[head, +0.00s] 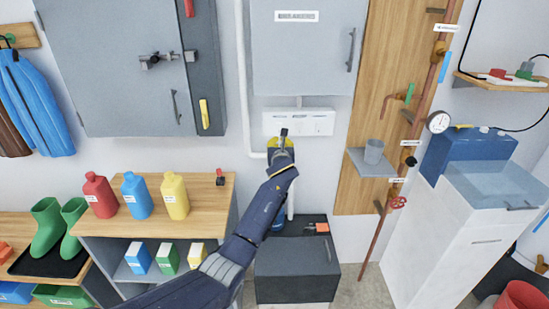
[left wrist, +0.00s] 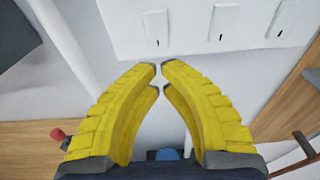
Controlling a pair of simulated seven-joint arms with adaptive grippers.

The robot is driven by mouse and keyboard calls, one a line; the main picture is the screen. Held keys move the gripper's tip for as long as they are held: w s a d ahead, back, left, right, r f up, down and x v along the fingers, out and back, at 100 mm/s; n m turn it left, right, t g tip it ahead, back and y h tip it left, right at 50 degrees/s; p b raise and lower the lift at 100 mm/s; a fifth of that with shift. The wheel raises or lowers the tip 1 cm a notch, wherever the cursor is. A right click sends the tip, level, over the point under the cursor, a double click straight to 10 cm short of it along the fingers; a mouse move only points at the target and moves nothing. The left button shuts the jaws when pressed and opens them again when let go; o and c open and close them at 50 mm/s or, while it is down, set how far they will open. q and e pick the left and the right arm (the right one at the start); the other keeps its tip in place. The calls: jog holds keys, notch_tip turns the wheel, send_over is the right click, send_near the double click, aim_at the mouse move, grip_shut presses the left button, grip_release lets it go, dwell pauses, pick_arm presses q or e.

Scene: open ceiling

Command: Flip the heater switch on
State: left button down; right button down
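A white switch panel (head: 318,123) is on the wall below a grey cabinet. The left wrist view shows three switch plates on the panel (left wrist: 190,38), each with a small dark slot or lever and a label too small to read. I cannot tell which is the heater switch. My left gripper (head: 284,132) is in front of the panel, its yellow fingers brought together with nothing between them. In the left wrist view, the fingertips (left wrist: 160,67) are just below the leftmost switch (left wrist: 157,30); contact is not clear. My right gripper is not in view.
A grey wall cabinet (head: 305,55) hangs above the panel, and a white pipe (head: 243,80) runs at its left. A dark box (head: 297,270) stands below. A shelf (head: 150,220) with bottles is at the left. A wooden board (head: 350,190) with copper pipes is at the right.

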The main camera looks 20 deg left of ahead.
pick_arm(q)
jog(key=s+d+f, duration=0.1)
jog(key=s+d, duration=0.2)
jog(key=s, duration=0.6)
jog(key=shift+s, duration=0.25)
jog(key=shift+f, duration=0.1)
